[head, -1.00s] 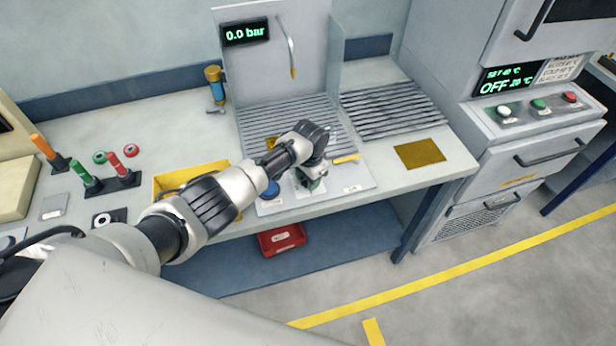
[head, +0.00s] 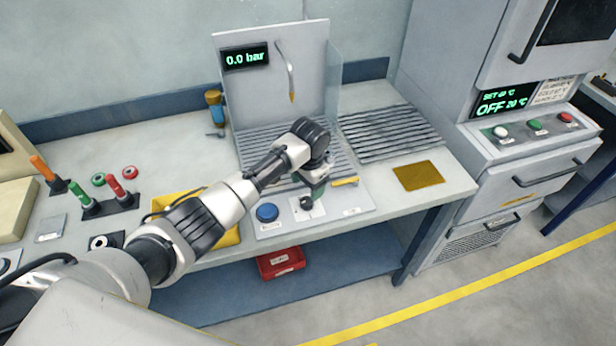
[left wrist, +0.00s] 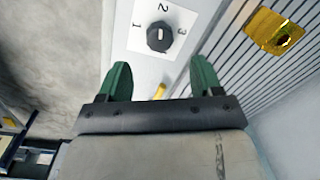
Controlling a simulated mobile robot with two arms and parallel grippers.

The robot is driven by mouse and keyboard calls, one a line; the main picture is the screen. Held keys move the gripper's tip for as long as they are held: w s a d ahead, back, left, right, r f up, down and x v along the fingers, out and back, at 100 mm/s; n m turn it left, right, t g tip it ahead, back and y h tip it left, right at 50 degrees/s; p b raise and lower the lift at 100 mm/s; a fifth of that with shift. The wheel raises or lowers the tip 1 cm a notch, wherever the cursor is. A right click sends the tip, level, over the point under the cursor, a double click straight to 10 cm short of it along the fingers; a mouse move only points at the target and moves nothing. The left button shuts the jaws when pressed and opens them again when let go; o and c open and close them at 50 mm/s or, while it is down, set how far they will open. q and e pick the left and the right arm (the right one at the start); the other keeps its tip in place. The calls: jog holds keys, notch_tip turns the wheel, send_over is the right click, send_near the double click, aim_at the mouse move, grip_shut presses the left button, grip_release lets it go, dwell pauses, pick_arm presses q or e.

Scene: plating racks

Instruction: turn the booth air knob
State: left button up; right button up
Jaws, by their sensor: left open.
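The booth air knob (left wrist: 160,37) is a black knob on a white plate marked 1, 2 and 3. In the left wrist view it sits ahead of and between my open green fingertips, apart from them. In the head view the knob (head: 306,203) shows on the booth's front panel, just below my left gripper (head: 314,190). My left gripper is open and empty, pointing down at the panel; its fingers (left wrist: 160,80) show in the left wrist view. The booth display (head: 246,58) reads 0.0 bar. My right gripper is in neither view.
A blue round button (head: 267,212) lies left of the knob and a yellow handle (head: 345,182) to its right. A slatted grate (head: 395,132) and a yellow-brown pad (head: 417,176) are farther right. A red bin (head: 281,263) stands on the lower shelf.

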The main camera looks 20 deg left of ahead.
aim_at(308, 202)
pick_arm(q)
notch_tip(308, 202, up, 4)
jog(key=shift+d+f, duration=0.1)
jog(key=shift+f, duration=0.15)
